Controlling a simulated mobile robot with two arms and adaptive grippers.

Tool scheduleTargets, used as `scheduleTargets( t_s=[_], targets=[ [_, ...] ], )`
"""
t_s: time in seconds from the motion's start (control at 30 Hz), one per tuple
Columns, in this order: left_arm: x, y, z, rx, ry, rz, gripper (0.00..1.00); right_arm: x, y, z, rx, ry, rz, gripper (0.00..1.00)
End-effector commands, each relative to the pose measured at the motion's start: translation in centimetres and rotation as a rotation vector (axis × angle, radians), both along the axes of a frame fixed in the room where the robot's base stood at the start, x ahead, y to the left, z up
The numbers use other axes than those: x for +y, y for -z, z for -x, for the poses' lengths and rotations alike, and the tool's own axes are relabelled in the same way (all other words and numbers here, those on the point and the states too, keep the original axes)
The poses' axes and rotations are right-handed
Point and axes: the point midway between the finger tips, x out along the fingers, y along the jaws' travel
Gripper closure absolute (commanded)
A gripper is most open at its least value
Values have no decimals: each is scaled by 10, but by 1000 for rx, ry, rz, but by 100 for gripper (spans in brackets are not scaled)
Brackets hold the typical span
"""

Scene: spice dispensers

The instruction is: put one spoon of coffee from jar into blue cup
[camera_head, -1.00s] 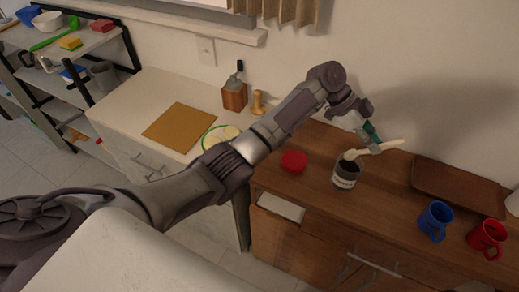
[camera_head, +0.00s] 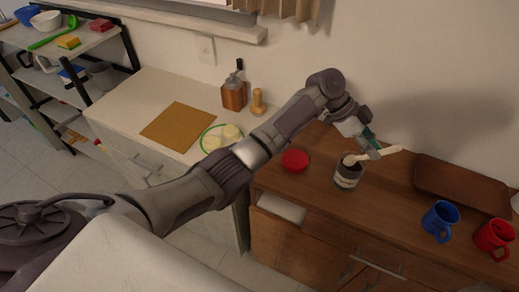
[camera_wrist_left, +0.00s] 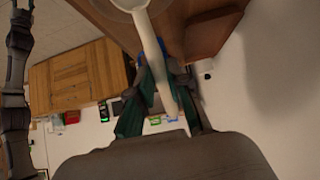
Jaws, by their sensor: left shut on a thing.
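A dark jar with a pale label (camera_head: 347,178) stands open on the wooden counter. My left gripper (camera_head: 371,150) is just above and right of the jar, shut on a cream spoon (camera_head: 391,150). The spoon's bowl end is at the jar's mouth; how deep it sits is hidden. In the left wrist view the spoon's handle (camera_wrist_left: 152,42) runs between the green-padded fingers (camera_wrist_left: 150,95). The coffee cannot be made out. The blue cup (camera_head: 439,220) stands upright to the right of the jar. My right gripper is not in view.
A red lid (camera_head: 295,160) lies left of the jar. A red cup (camera_head: 493,238) stands right of the blue cup. A brown tray (camera_head: 460,187) lies behind the cups. The counter between jar and blue cup is clear.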

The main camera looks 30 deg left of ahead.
Motion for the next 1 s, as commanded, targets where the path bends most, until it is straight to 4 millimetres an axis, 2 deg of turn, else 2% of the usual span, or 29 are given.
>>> scheduleTargets(
  t_s=[0.5, 1.0],
  targets=[
    [0, 28, 0, 1, 1, 0, 100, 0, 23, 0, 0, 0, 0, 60],
    [0, 30, 0, 1, 1, 0, 100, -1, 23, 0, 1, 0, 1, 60]
  ],
)
